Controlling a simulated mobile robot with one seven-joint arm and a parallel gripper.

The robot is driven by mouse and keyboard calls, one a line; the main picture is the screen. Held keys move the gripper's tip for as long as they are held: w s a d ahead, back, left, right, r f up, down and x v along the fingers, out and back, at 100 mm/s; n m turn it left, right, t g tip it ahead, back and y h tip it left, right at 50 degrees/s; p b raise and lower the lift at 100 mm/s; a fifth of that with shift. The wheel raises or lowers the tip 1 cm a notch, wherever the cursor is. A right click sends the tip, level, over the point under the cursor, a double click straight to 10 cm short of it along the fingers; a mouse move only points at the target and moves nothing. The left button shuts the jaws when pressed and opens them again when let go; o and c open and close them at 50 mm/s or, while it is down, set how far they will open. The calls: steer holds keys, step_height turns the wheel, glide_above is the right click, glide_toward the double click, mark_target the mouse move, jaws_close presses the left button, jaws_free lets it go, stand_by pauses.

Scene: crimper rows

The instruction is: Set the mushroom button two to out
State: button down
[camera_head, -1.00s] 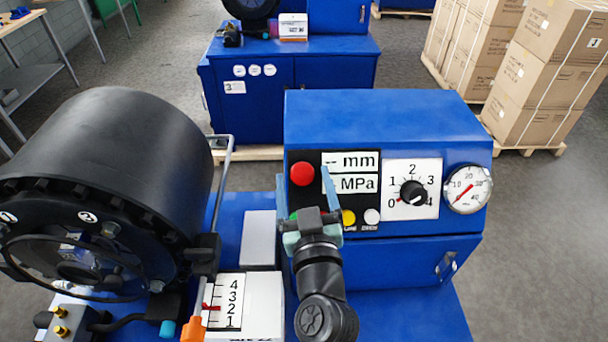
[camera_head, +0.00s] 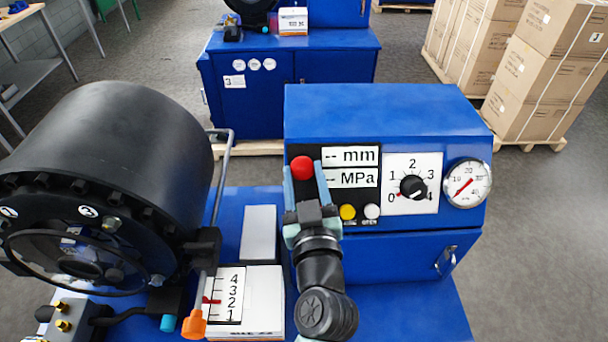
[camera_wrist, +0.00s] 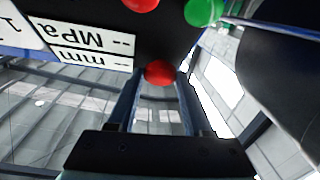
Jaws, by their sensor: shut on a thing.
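The red mushroom button (camera_head: 302,165) sits at the top left of the black panel on the near blue machine. My gripper (camera_head: 303,171) reaches it from below, one finger on each side, and is shut on it. In the wrist view the red mushroom button (camera_wrist: 160,72) shows between the fingertips of my gripper (camera_wrist: 160,77). I cannot tell from these views whether it is in or out.
A green button (camera_wrist: 203,12) and another red one (camera_wrist: 140,4) are close by in the wrist view. The yellow button (camera_head: 347,212), white button (camera_head: 372,211), rotary knob (camera_head: 412,187) and gauge (camera_head: 467,186) lie to the right. A black crimper head (camera_head: 120,150) stands left.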

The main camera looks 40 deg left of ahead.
steer(key=shift+s+d+r+b, duration=0.2)
steer(key=shift+s+d+b, duration=0.15)
steer(key=shift+b, duration=0.25)
steer(key=shift+a, duration=0.1)
steer(key=shift+r, duration=0.1)
steer(key=c, duration=0.6)
jaws_free()
steer(key=o, duration=0.3)
steer(key=shift+s+r, duration=0.1)
steer(key=shift+s, duration=0.05)
